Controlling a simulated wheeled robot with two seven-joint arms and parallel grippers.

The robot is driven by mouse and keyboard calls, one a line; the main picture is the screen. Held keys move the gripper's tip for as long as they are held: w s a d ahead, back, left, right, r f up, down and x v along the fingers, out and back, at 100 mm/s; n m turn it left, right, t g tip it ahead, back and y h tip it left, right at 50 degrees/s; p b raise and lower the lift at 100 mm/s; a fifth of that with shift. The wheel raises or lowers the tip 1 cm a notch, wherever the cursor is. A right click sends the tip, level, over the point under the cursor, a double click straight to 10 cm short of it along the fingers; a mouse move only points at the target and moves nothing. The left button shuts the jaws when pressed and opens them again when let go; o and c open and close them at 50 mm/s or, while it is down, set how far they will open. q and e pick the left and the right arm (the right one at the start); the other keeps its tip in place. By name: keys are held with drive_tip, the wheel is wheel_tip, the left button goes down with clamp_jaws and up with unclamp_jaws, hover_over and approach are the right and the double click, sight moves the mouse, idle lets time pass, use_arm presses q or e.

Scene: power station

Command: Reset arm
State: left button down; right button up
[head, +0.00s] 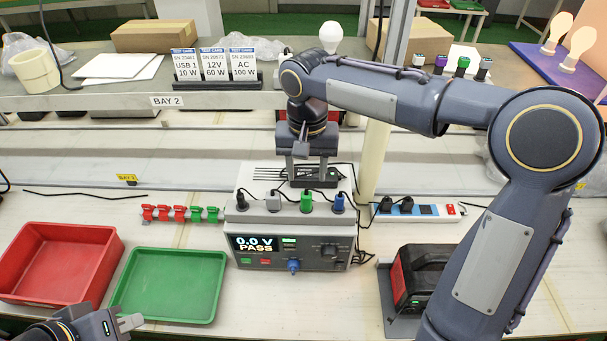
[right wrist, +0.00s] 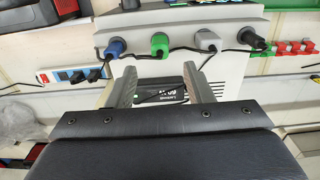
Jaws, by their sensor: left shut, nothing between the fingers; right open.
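My right arm reaches over the bench from the right. Its gripper (head: 303,170) points down, open, above the rear top of the grey test unit (head: 290,262). In the right wrist view the two fingers (right wrist: 158,78) are apart, and a small black labelled device (right wrist: 160,92) shows beyond the gap. That device (head: 325,183) rests on the unit's top; I see no contact with it. The unit's display reads 0.0 V PASS. My left gripper (head: 130,322) is shut and empty at the bottom left, near the green tray (head: 168,284).
A red tray (head: 60,262) stands left of the green one. Black, grey, green and blue plugs (head: 307,201) line the unit's top. A power strip (head: 420,210) and a black-red device (head: 420,272) stand right. A shelf (head: 110,103) with cards crosses behind.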

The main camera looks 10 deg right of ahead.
drive_tip(key=shift+r, duration=0.25)
drive_tip(key=shift+s+d+r, duration=0.1)
drive_tip(key=shift+s+d, duration=0.1)
drive_tip(key=shift+s, duration=0.05)
drive_tip(key=s+d+f+t+y, duration=0.2)
drive_tip(key=s+d, duration=0.1)
drive_tip(key=s, duration=0.7)
drive_tip(key=s+d+f+n+t+y, duration=0.1)
drive_tip(key=s+d+t, duration=0.2)
drive_tip(key=s, duration=0.8)
drive_tip(key=shift+s+d+f+t+y, duration=0.3)
drive_tip(key=shift+d+f+y, duration=0.1)
drive_tip(key=shift+d, duration=0.15)
